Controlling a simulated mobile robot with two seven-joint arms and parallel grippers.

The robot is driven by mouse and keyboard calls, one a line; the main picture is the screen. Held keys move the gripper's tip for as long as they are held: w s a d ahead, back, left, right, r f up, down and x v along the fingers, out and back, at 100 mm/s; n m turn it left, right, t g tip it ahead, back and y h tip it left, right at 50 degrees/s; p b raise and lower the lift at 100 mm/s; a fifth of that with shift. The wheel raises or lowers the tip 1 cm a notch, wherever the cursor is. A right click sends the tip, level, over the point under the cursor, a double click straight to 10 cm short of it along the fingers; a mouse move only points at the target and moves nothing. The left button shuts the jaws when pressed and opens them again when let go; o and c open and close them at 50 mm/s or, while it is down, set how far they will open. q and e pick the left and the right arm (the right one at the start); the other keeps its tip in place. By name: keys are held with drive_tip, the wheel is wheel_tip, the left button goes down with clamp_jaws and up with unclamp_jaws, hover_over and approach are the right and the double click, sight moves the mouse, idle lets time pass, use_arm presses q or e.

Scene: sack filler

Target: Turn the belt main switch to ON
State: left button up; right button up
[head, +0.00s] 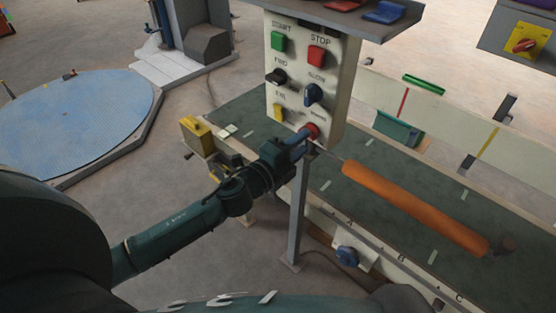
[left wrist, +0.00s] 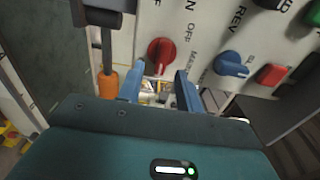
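The pale control panel (head: 290,75) stands on a grey post. Its red rotary knob (head: 312,130) is at the lower right. In the left wrist view the red knob (left wrist: 160,52) is near lettering that reads OFF, ON and partly MAIN; I cannot tell where its pointer stands. My left gripper (head: 302,142) is at the panel's lower edge, partly covering the knob's surroundings. In the left wrist view its two blue fingers (left wrist: 160,76) are spread with a gap between them, just beside the knob. Contact cannot be told. My right gripper is out of view.
A blue knob (left wrist: 232,65) and a red button (left wrist: 270,75) sit close by on the panel. An orange bar (head: 415,207) slants over the green belt (head: 375,165). Another red switch (head: 525,45) on a yellow plate is at the far right.

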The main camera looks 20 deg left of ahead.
use_arm(q)
drive_tip(key=b+v, duration=0.2)
drive_tip(key=v, duration=0.9)
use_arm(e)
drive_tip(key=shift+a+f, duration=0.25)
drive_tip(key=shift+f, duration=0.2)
use_arm(q)
drive_tip(key=shift+s, duration=0.1)
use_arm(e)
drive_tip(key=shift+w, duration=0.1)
